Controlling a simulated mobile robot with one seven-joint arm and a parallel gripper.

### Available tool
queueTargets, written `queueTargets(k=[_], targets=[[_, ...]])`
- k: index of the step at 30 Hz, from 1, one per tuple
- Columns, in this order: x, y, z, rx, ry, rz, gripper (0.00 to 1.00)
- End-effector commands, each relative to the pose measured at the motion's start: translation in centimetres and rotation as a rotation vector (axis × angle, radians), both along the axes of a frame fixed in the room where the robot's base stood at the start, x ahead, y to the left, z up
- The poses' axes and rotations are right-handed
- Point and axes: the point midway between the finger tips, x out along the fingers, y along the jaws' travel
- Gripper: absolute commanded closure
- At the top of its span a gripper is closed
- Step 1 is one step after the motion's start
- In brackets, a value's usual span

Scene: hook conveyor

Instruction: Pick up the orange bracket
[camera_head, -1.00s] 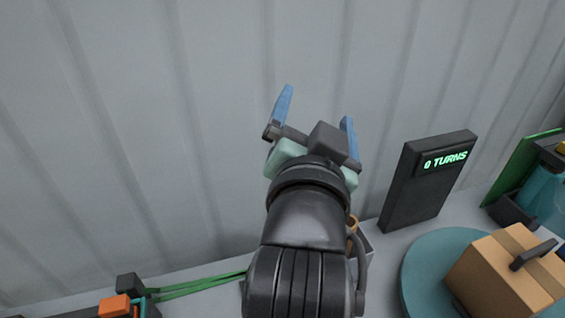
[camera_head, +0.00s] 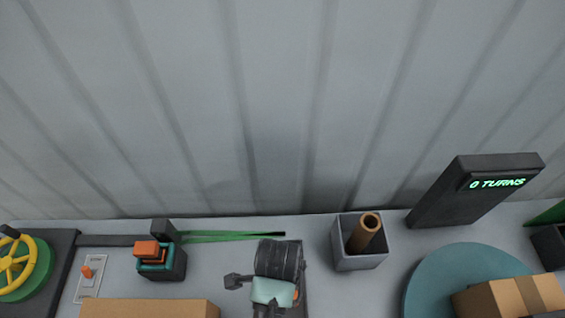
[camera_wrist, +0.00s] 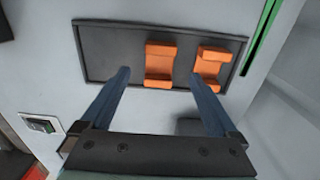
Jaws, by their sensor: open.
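Two orange brackets lie side by side on a dark rectangular tray (camera_wrist: 118,62) in the wrist view. The left bracket (camera_wrist: 160,66) shows between my fingertips, and the right bracket (camera_wrist: 211,62) lies just beyond the right finger. My gripper (camera_wrist: 160,74) is open and empty, with its blue fingers spread and pointing toward the tray. I cannot tell the exact height of the fingertips above the tray. In the head view my arm hides most of the tray, and the fingers are not visible.
A grey open box holding a brown tube (camera_head: 366,234) stands right of my arm. Further right are a teal turntable (camera_head: 425,275) with a cardboard box (camera_head: 510,298) and a dark counter display (camera_head: 475,190). An orange-topped block (camera_head: 150,250) and a yellow handwheel (camera_head: 18,262) are left.

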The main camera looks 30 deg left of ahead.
Motion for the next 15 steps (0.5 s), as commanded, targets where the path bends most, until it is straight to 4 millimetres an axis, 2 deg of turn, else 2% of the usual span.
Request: queueTargets(k=[8,15], targets=[[0.1,-0.3,-1.9,-0.001,0.001,0.0,0.05],[0.2,-0.6,-5.1,0.001,-0.001,0.001,0.05]])
